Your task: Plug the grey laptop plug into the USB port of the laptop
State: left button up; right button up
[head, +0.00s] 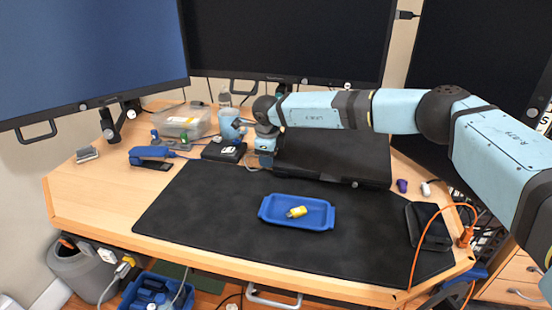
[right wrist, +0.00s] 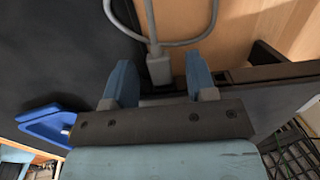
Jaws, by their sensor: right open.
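The black laptop (head: 335,155) stands at the back middle of the desk, partly behind my right arm. My right gripper (head: 266,161) points down at the laptop's left side. In the right wrist view its two blue fingers (right wrist: 160,85) are open. The grey plug (right wrist: 159,70) with its grey cable lies between and just beyond the fingertips, close to the laptop's dark edge (right wrist: 270,72). I cannot tell whether the plug is seated in the USB port; the port itself is hidden. In the head view, a bit of pale cable (head: 252,169) shows beside the gripper. My left gripper is not in view.
A blue tray (head: 275,221) with a yellow item (head: 297,212) lies on the black mat (head: 200,215). A black box (head: 222,152), a blue device (head: 150,153) and a clear container (head: 182,120) stand left. Monitors stand behind.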

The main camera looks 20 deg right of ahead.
pick_arm(q)
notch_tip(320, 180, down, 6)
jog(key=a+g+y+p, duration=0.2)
jog(key=p, duration=0.1)
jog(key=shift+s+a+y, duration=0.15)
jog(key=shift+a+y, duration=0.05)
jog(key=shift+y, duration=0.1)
pick_arm(e)
jog(key=v, duration=1.3)
jog(key=shift+r, duration=0.4)
